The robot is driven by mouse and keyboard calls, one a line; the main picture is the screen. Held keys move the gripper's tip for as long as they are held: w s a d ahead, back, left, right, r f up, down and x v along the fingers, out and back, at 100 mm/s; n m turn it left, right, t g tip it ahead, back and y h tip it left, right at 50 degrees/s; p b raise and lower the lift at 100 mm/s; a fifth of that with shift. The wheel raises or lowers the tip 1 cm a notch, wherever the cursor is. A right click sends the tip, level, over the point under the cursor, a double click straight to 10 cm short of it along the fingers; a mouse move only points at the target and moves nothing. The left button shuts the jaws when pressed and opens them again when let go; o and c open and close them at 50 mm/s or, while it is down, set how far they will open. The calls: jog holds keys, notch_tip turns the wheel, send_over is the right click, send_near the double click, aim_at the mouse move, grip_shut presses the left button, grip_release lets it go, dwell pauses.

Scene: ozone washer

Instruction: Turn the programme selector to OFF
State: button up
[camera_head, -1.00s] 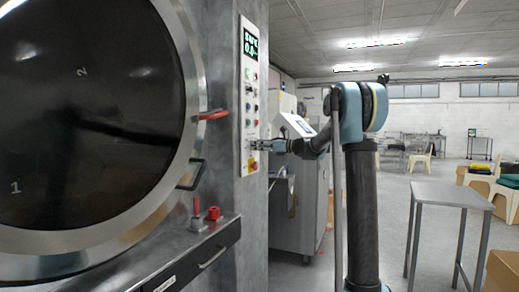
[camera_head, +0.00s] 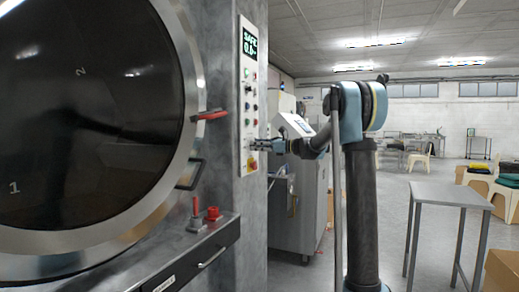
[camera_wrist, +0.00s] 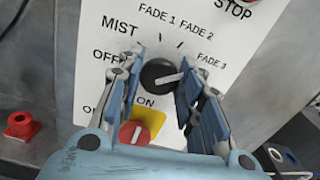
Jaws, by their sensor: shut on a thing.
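The programme selector is a black round knob (camera_wrist: 158,75) with a white pointer line, on a white panel marked MIST, FADE 1, FADE 2, FADE 3 and OFF. The pointer points right and slightly up, towards the FADE 3 side. The OFF label (camera_wrist: 105,60) is at the knob's left, partly covered by a finger. My gripper (camera_wrist: 160,88) has one finger on each side of the knob and is shut on it. In the head view my gripper (camera_head: 256,145) is at the lower part of the control panel (camera_head: 249,95), where the knob is hidden.
A red switch (camera_wrist: 134,133) on a yellow plate sits just below the knob, close to my fingers. The red STOP button (camera_wrist: 250,2) is above right. The large round door (camera_head: 80,110) and its red handle (camera_head: 208,115) stand left of the panel.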

jog(key=shift+a+f+n, duration=0.1)
jog(key=shift+f+n, duration=0.05)
jog(key=shift+n, duration=4.9)
jog(key=shift+d+f+n, duration=0.1)
jog(key=shift+n, duration=5)
jog(key=shift+a+f+n, duration=0.1)
jog(key=shift+f+n, duration=0.05)
jog(key=shift+n, duration=4.9)
jog(key=o, duration=1)
jog(key=shift+o, duration=0.2)
